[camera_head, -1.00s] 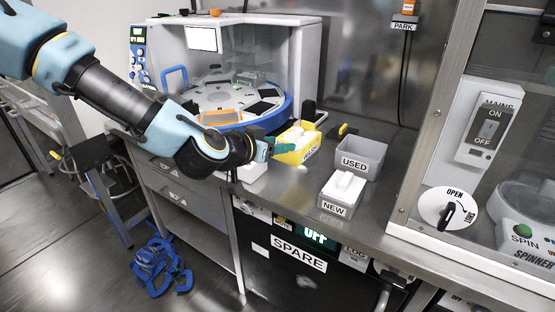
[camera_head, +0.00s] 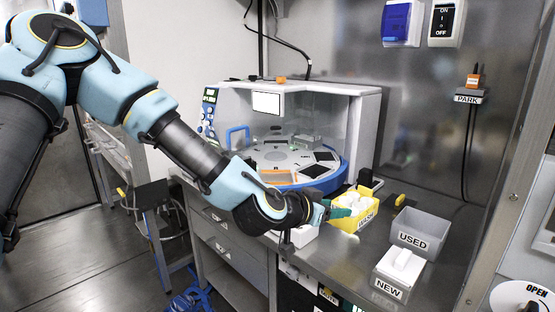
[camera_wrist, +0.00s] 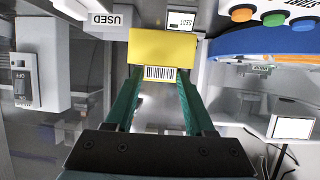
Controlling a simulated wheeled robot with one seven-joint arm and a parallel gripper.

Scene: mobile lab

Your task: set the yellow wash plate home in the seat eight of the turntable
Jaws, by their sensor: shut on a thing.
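The yellow wash plate (camera_wrist: 165,48) is between the tips of my green fingers in the wrist view, with a barcode on its near side. In the head view the yellow plate (camera_head: 368,221) shows a WASH label and white contents. My gripper (camera_head: 338,211) is shut on it, over the counter in front of the turntable. I cannot tell whether the plate touches the counter. The turntable (camera_head: 291,157) is a pale disc with dark seats, inside the open-fronted machine. An orange-edged item (camera_head: 277,177) lies at its near side. I cannot read which seat is eight.
A grey USED tub (camera_head: 421,232) and a white NEW tub (camera_head: 388,286) stand right of the plate. A yellow-and-black item (camera_head: 398,200) lies behind. The machine's blue rim (camera_head: 335,180) is close behind my gripper. Some bare counter (camera_head: 455,232) shows at right.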

